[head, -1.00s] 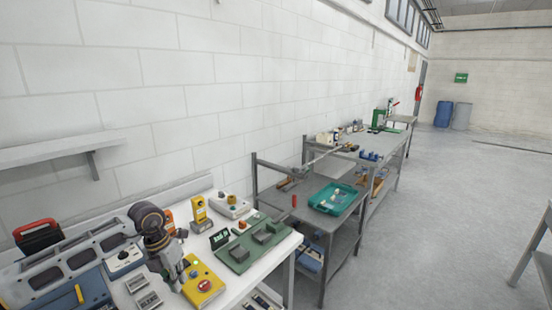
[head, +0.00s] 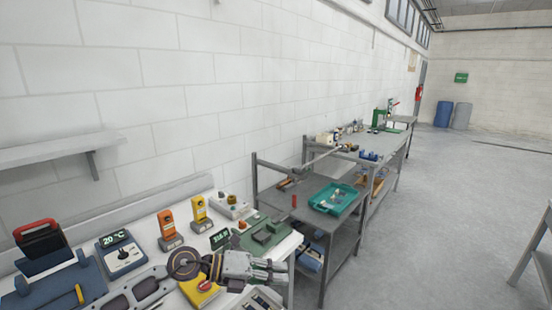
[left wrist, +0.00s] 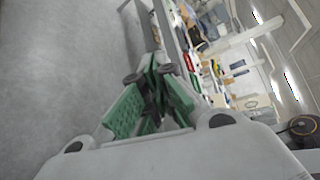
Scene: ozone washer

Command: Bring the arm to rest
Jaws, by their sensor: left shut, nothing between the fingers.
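My left arm reaches in from the lower left of the head view, over the front of the white workbench (head: 185,215). My left gripper (head: 280,271) points to the right and is empty, with its fingers together. It hangs above the bench's right front part, partly covering the yellow button box (head: 200,292) and the front of the green fixture (head: 262,238). In the left wrist view the green-padded fingers (left wrist: 152,72) are closed with nothing between them, and the grey floor shows beyond. My right gripper is not in view.
On the bench stand a temperature display unit (head: 122,255), an orange device (head: 170,230), a yellow device (head: 199,213) and a red-handled case (head: 38,240). Beyond is a grey table with a teal tray (head: 334,198). The floor (head: 440,220) to the right is open.

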